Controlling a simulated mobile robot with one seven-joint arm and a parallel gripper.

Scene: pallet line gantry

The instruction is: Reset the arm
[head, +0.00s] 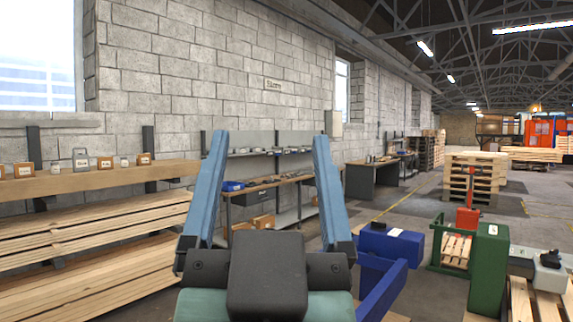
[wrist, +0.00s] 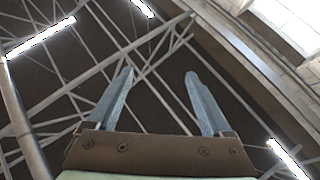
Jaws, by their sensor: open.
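My gripper (head: 270,140) stands upright in the middle foreground of the head view, its two blue fingers spread wide apart. Nothing is between the fingers, and they touch nothing. In the wrist view my gripper (wrist: 160,78) is also open and empty, with the roof beams and lamps behind it. The gripper's dark body and pale green mount fill the bottom of the head view.
A shelf with small labelled items (head: 75,181) and stacked planks (head: 90,245) run along the left wall. A workbench (head: 270,184) stands behind my gripper. Stacked pallets (head: 474,178), a blue machine part (head: 390,245) and a green machine (head: 489,265) are at right. Open floor lies between.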

